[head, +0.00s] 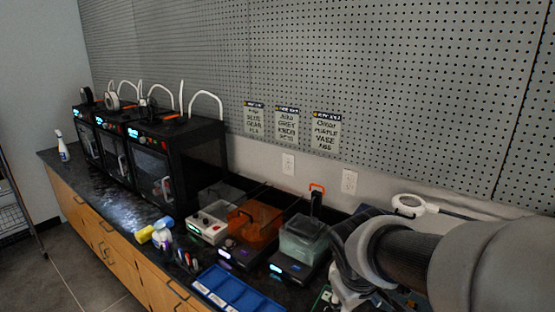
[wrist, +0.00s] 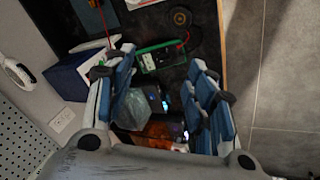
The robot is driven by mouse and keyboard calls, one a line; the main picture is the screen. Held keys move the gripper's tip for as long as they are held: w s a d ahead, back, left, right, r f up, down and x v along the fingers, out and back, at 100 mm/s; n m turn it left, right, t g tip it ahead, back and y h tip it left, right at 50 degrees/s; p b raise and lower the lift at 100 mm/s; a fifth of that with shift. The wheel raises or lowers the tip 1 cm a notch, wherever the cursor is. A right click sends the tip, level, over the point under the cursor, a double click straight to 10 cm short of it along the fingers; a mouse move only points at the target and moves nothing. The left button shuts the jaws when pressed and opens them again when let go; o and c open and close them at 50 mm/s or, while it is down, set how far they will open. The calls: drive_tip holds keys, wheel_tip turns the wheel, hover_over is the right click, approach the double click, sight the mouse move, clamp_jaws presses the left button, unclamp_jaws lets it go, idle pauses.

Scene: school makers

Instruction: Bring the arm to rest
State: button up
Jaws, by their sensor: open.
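My gripper (wrist: 160,60) is open in the wrist view, its two blue-and-grey fingers spread apart with nothing held between them. It hangs over the dark counter (wrist: 125,28), with the fingers pointing toward the top of the picture. In the head view my arm reaches in from the right edge, over the right part of the counter. There the gripper is mostly hidden by the arm's own wrist.
A green board (wrist: 160,56) and a clear-lidded container (head: 303,240) lie below the gripper. A blue box (wrist: 68,76) is to its left. Black printers (head: 178,160) stand farther along the counter; a blue tray (head: 238,290) lies at its front. Open floor (wrist: 285,90) is at right.

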drive_tip(key=s+a+r+m+y, duration=0.1)
drive_tip(key=s+r+m, duration=0.1)
drive_tip(key=s, duration=0.7)
drive_tip(key=s+r+m+y, duration=0.1)
drive_tip(key=s+m, duration=0.1)
drive_tip(key=s, duration=0.7)
drive_tip(key=shift+a+r+m+t, duration=0.3)
drive_tip(key=shift+a+r+m, duration=0.1)
drive_tip(key=shift+s, duration=0.1)
